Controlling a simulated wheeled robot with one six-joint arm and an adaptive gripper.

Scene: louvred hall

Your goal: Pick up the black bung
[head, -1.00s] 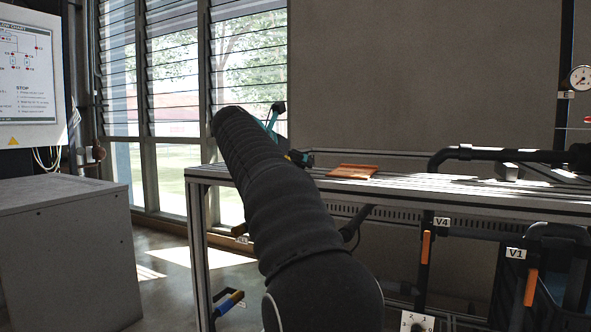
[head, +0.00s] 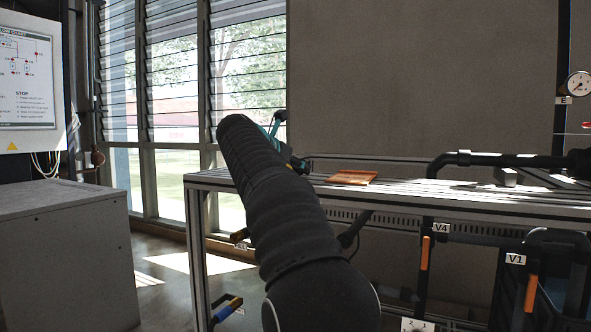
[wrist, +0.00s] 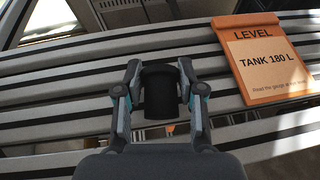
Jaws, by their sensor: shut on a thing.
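The black bung (wrist: 159,93) is a dark, short cylinder in the middle of the wrist view, above the slatted bench top. My gripper (wrist: 160,84) has a finger on each side of it and is shut on it. Whether the bung is clear of the slats is hard to tell. In the head view my arm hides the bung and most of my gripper; only a bit of the gripper (head: 297,163) shows beside the arm over the bench.
An orange clipboard (wrist: 264,62) reading "LEVEL TANK 180 L" lies right of the bung; it also shows in the head view (head: 352,177). A black pipe (head: 500,159) runs along the bench (head: 450,195) at right. A grey cabinet (head: 65,250) stands left.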

